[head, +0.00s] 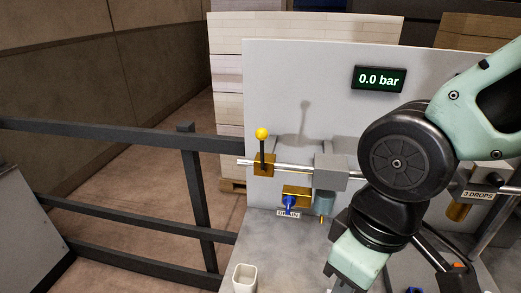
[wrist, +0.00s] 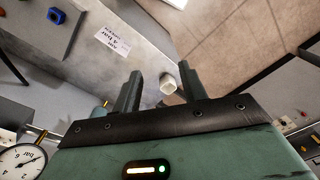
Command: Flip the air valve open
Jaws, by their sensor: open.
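The air valve has a brass body (head: 264,168) on a horizontal pipe, with a black lever (head: 262,150) standing upright, across the pipe, and a yellow ball knob (head: 262,134) on top. My gripper's fingers show in the wrist view (wrist: 160,85), open and apart with nothing between them. In the head view only my green hand shows at the lower edge, right of and below the valve; its fingers are cut off. The lever is not seen clearly in the wrist view. A display (head: 380,79) reads 0.0 bar.
A blue-handled drain valve (head: 290,202) and a grey block (head: 331,172) sit right of the valve. Dark railings (head: 190,190) run left. A gauge (wrist: 20,163) shows at lower left.

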